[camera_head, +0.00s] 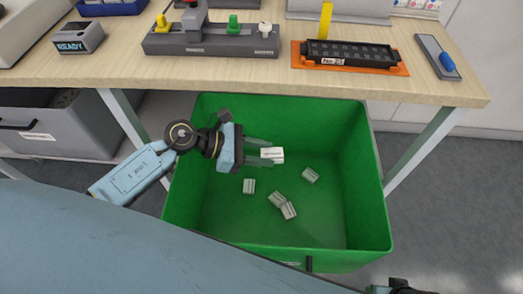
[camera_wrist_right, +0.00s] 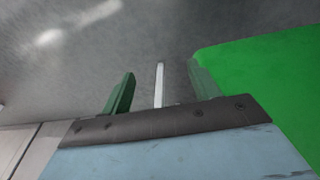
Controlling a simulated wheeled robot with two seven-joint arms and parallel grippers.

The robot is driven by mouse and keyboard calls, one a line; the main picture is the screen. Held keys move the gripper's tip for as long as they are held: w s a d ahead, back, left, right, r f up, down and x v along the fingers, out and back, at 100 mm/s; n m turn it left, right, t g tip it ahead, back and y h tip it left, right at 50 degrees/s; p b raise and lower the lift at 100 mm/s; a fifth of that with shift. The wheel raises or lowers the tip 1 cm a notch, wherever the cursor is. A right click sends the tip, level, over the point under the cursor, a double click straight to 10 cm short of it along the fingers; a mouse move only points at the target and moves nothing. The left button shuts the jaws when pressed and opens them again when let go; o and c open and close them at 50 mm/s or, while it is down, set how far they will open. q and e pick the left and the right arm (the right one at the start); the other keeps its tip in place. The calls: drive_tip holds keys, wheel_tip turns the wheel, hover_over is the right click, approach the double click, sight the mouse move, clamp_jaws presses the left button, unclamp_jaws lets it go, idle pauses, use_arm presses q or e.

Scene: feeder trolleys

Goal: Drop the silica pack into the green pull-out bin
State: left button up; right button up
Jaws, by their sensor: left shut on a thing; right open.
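The green pull-out bin (camera_head: 345,262) stands open below the front edge of the bench and also shows at the right of the right wrist view (camera_wrist_right: 270,85). My left gripper (camera_head: 266,153) is inside the bin's outline, shut on a white silica pack (camera_head: 273,155). The pack appears above the bin floor; its exact height is hard to tell. Several greyish packs (camera_head: 249,186) lie on the bin floor. My right gripper (camera_wrist_right: 160,90) is open and empty, beside the bin's outer wall. Only a small part of the right arm shows in the head view.
A grey drawer (camera_head: 50,130) sits left of the bin.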

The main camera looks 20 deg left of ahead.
use_arm(q)
drive_tip(key=o, duration=1)
drive_tip(key=shift+o, duration=0.2)
drive_tip(key=shift+s+a+r, duration=0.1)
drive_tip(key=shift+a, duration=0.15)
drive_tip(key=p+v, duration=0.1)
drive_tip(key=v, duration=1.1)
drive_tip(key=shift+a+r+p, duration=0.25)
drive_tip(key=shift+a+p, duration=0.05)
drive_tip(key=shift+a, duration=0.05)
use_arm(e)
drive_tip(key=d+f, duration=0.1)
drive_tip(key=s+d+f, duration=0.1)
drive_tip(key=f, duration=0.1)
drive_tip(key=shift+s+d+f, duration=0.1)
drive_tip(key=shift+s+f, duration=0.1)
drive_tip(key=shift+f, duration=0.1)
use_arm(q)
drive_tip(key=shift+s, duration=0.15)
use_arm(e)
drive_tip(key=shift+s, duration=0.1)
